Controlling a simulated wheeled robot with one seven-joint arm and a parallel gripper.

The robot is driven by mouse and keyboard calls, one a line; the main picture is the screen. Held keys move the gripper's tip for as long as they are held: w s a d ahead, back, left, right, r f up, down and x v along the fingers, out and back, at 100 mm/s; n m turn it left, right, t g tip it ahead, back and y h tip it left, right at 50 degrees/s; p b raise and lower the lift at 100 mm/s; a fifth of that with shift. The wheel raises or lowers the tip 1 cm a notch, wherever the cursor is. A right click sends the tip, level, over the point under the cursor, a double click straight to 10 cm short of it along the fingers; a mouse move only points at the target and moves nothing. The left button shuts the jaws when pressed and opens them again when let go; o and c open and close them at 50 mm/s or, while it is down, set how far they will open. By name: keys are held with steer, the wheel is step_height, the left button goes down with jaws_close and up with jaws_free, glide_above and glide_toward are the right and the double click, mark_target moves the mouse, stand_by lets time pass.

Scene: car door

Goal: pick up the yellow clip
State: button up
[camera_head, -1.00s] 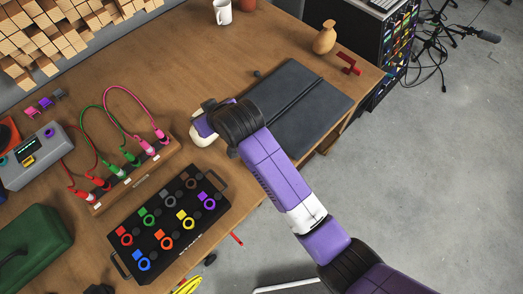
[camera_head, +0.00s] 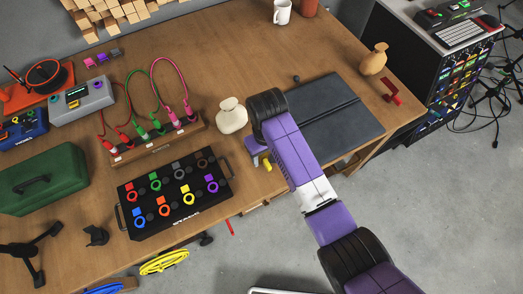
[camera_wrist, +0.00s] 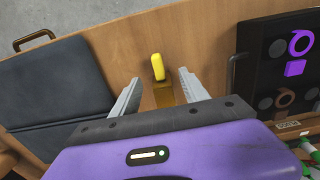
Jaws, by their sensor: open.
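The yellow clip (camera_wrist: 158,67) is small and narrow and lies on the wooden table close to its front edge. It shows in the wrist view just beyond and between the fingertips. In the head view the clip (camera_head: 267,165) is a small yellow spot beside my gripper, partly hidden by it. My gripper (camera_wrist: 160,78) is open, its two grey fingers spread on either side of the clip's line, with nothing seen held. In the head view my gripper (camera_head: 260,155) is mostly hidden behind my own wrist.
A black board with coloured rings (camera_head: 175,193) lies to the left, and a dark grey folder (camera_head: 340,125) to the right. A cream vase (camera_head: 231,117) stands close behind my gripper. The wooden table (camera_head: 240,70) is fairly clear farther back.

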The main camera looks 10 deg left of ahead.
mark_target(265, 160)
steer(key=shift+s+f, duration=0.1)
steer(key=shift+f, duration=1.5)
jaws_close()
steer(key=shift+r, duration=0.1)
